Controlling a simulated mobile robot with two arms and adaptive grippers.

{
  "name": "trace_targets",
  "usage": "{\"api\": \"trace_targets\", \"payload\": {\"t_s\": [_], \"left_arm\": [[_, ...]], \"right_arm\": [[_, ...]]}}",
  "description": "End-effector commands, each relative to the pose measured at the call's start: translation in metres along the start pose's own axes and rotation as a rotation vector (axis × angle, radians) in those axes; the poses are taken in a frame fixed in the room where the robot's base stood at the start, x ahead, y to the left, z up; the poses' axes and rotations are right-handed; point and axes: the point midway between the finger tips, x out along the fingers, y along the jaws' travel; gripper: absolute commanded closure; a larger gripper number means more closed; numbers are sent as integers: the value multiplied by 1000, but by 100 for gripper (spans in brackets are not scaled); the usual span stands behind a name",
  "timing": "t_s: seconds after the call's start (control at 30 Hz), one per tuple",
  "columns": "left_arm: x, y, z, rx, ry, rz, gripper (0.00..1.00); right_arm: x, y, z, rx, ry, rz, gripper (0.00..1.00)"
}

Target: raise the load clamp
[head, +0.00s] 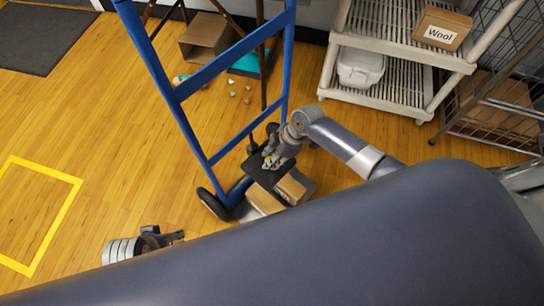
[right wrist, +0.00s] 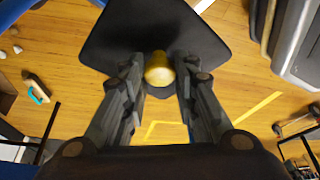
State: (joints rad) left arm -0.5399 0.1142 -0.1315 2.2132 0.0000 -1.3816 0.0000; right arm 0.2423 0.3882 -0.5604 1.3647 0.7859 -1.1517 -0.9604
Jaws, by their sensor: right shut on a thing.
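The load clamp (head: 262,174) is a dark plate on the blue hand truck (head: 207,72), low over cardboard boxes (head: 264,200). Whether it touches them I cannot tell. In the right wrist view the clamp's dark plate (right wrist: 110,35) fills the top middle, with a yellow knob (right wrist: 158,70) on it. My right gripper (head: 270,160) is shut on this knob; its fingers (right wrist: 158,85) stand on both sides of it in the wrist view. My left gripper (head: 176,237) is over the floor left of the hand truck, apart from it; its finger opening is unclear.
A pale shelf cart (head: 400,48) with a Wool box (head: 441,28) and a white bin (head: 360,67) stands behind right, beside a wire rack (head: 490,115). An open cardboard box (head: 206,36) lies behind the truck. The yellow-taped floor area (head: 56,222) at left is clear.

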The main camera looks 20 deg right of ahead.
Motion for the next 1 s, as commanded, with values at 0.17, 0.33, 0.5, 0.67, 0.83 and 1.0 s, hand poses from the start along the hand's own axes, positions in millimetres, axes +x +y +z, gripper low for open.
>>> {"api": "trace_targets", "payload": {"t_s": [0.17, 0.33, 0.5, 0.67, 0.83, 1.0], "left_arm": [[2, 0, 1, 0, -4, 0, 60], [3, 0, 1, 0, -5, 0, 60], [3, 0, 1, 0, -5, 0, 60], [3, 0, 1, 0, -5, 0, 60], [3, 0, 1, 0, -5, 0, 60], [4, 0, 1, 0, -7, 1, 60]], "right_arm": [[-4, 1, -3, -1, 4, 3, 100], [-5, 2, -4, -1, 4, 3, 100], [-6, 2, -4, -2, 5, 4, 100], [-6, 3, -5, -2, 6, 5, 57], [-5, 1, -3, -1, 3, 2, 53], [-4, 1, -2, -1, 2, 1, 53]]}}
